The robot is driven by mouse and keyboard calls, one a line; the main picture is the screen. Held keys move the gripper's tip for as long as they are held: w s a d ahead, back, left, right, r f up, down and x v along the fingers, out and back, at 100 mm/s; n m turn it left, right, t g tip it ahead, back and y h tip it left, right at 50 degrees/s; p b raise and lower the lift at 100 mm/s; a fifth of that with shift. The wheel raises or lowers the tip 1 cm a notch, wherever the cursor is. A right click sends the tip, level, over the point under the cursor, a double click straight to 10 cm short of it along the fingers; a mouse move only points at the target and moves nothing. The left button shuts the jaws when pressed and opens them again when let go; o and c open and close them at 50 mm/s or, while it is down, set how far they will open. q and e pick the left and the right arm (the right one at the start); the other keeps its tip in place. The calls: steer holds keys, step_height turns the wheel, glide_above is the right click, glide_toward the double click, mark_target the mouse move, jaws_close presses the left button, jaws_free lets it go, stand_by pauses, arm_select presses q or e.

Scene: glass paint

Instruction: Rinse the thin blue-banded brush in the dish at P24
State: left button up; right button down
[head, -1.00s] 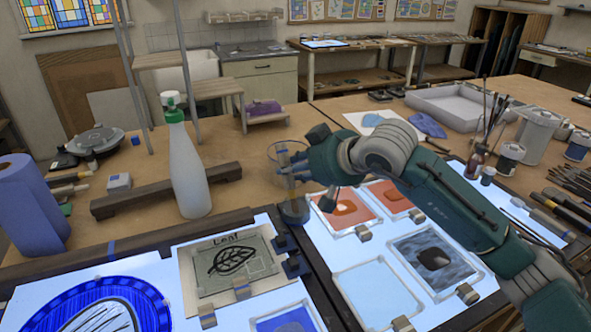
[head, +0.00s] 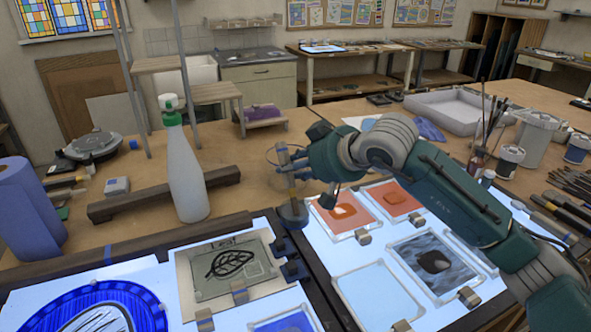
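My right gripper (head: 291,165) reaches in from the right, over the edge between the wooden table and the lit panels. Its fingers appear closed around a thin upright brush (head: 292,188), mostly hidden by them; its band is too small to make out surely. The brush points down toward a small round dish (head: 293,216) with dark contents, just below the gripper. A clear glass outline shows around the fingers; I cannot tell whether it belongs to the dish. Whether the brush tip touches the liquid is unclear. My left gripper is out of view. No P24 label is readable.
Brushes in a jar (head: 478,160) stand at the right.

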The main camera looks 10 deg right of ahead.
mark_target(288, 153)
steer(key=shift+w+a+r+p, duration=0.1)
steer(key=shift+w+r+p, duration=0.2)
steer(key=shift+w+r, duration=0.3)
steer(key=shift+w+a+r+p, duration=0.1)
steer(key=shift+w+r+p, duration=0.25)
steer(key=shift+r, duration=0.45)
steer(key=shift+r+p, duration=1)
steer(key=shift+r, duration=1.2)
